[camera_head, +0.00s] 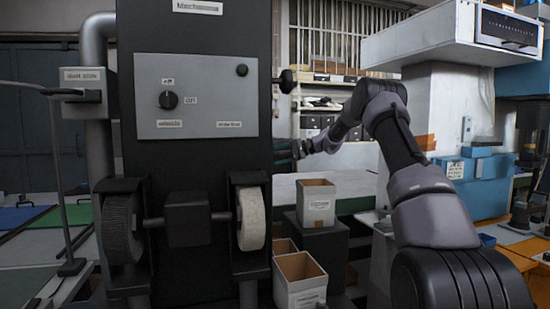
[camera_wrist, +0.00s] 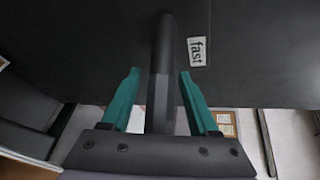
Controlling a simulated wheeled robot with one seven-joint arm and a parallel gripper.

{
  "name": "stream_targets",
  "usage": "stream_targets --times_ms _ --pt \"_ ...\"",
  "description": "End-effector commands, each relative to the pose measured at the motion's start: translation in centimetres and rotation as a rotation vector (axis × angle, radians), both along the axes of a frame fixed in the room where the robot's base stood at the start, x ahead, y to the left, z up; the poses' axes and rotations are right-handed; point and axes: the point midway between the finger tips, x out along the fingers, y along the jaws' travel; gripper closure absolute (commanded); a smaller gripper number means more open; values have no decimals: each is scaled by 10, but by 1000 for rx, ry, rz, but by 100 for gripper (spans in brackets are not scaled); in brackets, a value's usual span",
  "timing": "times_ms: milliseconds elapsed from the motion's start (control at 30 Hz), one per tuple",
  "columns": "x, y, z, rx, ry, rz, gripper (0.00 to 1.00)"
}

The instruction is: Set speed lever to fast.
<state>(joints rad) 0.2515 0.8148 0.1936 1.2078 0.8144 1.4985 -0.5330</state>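The speed lever (camera_wrist: 163,60) is a dark, smooth bar in the wrist view, in front of a black machine side. A white label reading "fast" (camera_wrist: 197,51) is on that side, right of the lever's upper part. My gripper (camera_wrist: 160,73) is open, with one green finger on each side of the lever and a visible gap to each. In the head view my gripper (camera_head: 288,151) is at the right edge of the black machine (camera_head: 215,38). A black knob (camera_head: 286,81) sticks out above it there; I cannot tell whether it is the same lever.
The machine front has a grey panel (camera_head: 200,125) with a switch and a pale grinding wheel (camera_head: 251,218) below. White boxes (camera_head: 316,203) stand right of the machine, under my arm. A blue and white machine (camera_head: 480,180) is at the right.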

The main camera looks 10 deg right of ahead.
Motion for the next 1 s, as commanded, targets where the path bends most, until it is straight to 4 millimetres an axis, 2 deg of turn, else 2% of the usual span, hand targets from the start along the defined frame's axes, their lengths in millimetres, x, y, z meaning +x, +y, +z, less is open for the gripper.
stream_targets --times_ms 267,367,800,1000 --pt "0 -1 1 1 1 -1 40" --pt "-2 -8 3 1 0 -1 40" --pt "-22 -83 24 1 -1 -2 40" --pt "-27 -99 29 1 -1 -1 40"
